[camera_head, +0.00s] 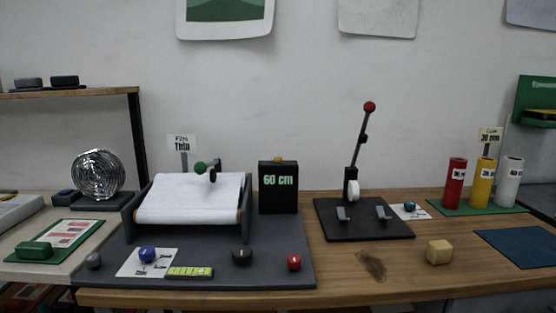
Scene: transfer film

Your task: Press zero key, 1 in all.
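A dark grey machine base (275,272) stands on the table at centre left with a white film roll on it. Along its front are a grey knob-like key (93,261), a blue one (147,254) on a white card, a dark one (242,256) and a red one (294,262). A small yellow-green display (190,272) lies between the blue and dark keys; its reading is too small to tell. No readable label shows which key is the zero key. A black box (278,187) behind reads "60 cm". Neither of my grippers is in view.
A black lever press (364,220) with an upright red-knobbed handle stands right of the base. A tan block (439,252), a blue mat (520,247) and red, yellow and white rolls (482,183) are at the right. A silver coil (98,174) stands left. The front wooden strip (350,285) is clear.

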